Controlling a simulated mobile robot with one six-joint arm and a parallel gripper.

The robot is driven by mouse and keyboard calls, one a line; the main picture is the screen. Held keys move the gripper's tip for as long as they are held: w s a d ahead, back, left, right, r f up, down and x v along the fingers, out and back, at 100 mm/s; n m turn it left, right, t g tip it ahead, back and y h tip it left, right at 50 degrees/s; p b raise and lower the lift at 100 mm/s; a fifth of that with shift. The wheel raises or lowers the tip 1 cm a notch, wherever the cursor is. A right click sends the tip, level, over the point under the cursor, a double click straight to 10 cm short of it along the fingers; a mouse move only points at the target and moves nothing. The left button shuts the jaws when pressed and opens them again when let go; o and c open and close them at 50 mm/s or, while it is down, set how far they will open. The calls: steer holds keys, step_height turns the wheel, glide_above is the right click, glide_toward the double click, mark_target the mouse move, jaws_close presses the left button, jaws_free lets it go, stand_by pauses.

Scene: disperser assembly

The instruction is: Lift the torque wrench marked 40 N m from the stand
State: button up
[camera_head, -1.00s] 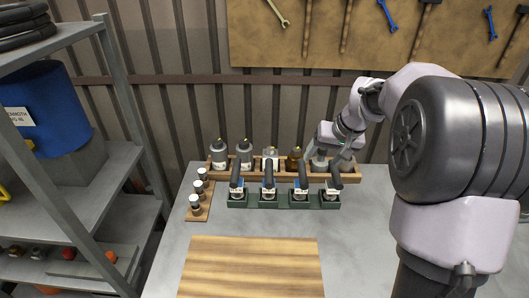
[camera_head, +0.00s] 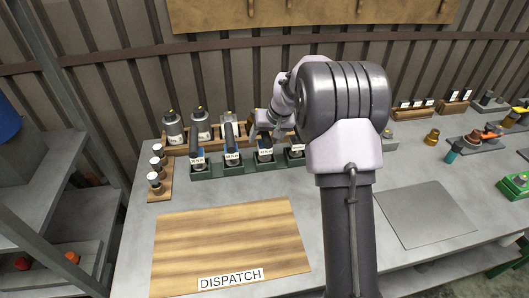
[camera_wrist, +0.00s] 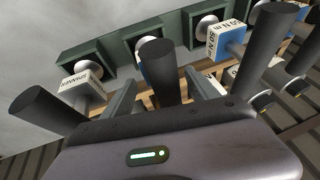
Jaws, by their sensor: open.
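A green stand (camera_head: 222,167) holds a row of dark-handled tools with blue or white bodies. Their labels are too small to read surely in the head view. In the wrist view one tool with a blue body (camera_wrist: 155,62) has its black handle between the two fingers of my gripper (camera_wrist: 158,88). Its label is hidden, so I cannot confirm 40 N m. A neighbour on the right reads what looks like 50 N m (camera_wrist: 228,38). A neighbour on the left has a white label (camera_wrist: 82,80), apparently SPINNER. My gripper is open around the middle handle.
Behind the stand is a wooden rack (camera_head: 183,148) with bottles. A small wooden holder (camera_head: 160,190) with several capped items stands left. The DISPATCH board (camera_head: 230,243) is clear in front. A grey mat (camera_head: 425,215) lies right of my arm.

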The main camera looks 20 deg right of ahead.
steer(key=shift+w+f, duration=0.1)
steer(key=shift+c, duration=1.3)
jaws_close()
